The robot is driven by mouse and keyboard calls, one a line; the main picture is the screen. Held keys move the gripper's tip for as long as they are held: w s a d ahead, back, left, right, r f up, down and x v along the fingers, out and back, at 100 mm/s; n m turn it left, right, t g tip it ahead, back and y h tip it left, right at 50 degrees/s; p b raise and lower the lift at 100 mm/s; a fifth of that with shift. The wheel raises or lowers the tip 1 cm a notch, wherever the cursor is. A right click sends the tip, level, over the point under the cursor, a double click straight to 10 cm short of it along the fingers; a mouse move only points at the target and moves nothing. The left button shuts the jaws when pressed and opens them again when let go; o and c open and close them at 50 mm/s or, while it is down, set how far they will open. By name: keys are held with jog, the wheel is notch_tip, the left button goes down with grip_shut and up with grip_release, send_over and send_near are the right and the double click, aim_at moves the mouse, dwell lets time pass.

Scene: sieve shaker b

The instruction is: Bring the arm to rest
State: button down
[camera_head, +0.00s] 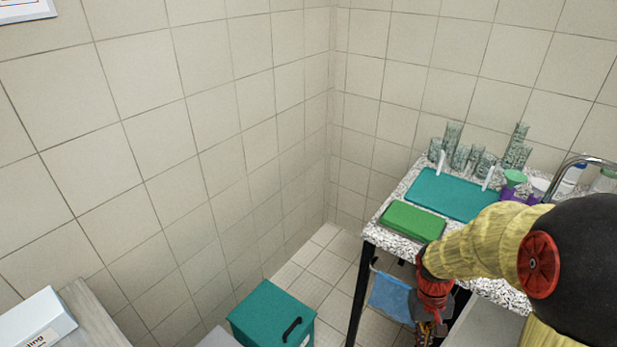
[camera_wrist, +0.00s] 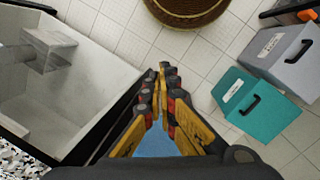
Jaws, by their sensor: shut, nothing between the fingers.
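My gripper (camera_wrist: 162,78) is shut and empty in the wrist view, its yellow, red and black fingers meeting at the tips. It points down toward the tiled floor, beside a sink basin (camera_wrist: 95,90). In the head view my arm comes in from the lower right, in front of the granite counter (camera_head: 400,246). The gripper (camera_head: 428,335) hangs low there beside the counter's front edge, mostly cut off by the bottom of the picture.
A blue cloth (camera_head: 390,297) hangs at the counter. A green box (camera_head: 412,222), a teal mat (camera_head: 455,194) and glassware (camera_head: 460,157) stand on top. A teal bin (camera_head: 272,315) stands on the floor, with a grey bin (camera_wrist: 286,57) beside it. A basket (camera_wrist: 187,12) is nearby.

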jog(key=s+a+r+t, duration=0.2)
jog(key=a+r, duration=0.2)
jog(key=r, duration=0.4)
jog(key=s+a+r+n+t+p, duration=0.1)
jog(key=s+a+r+t, duration=0.1)
jog(key=a+r, duration=0.3)
jog(key=s+a+r+t+y, duration=0.1)
jog(key=s+a+r+t, duration=0.1)
jog(key=r, duration=1.1)
jog(key=shift+s+a+n+t, duration=0.3)
jog(key=shift+a+t, duration=0.4)
jog(key=shift+a, duration=0.55)
jog(key=shift+r, duration=0.15)
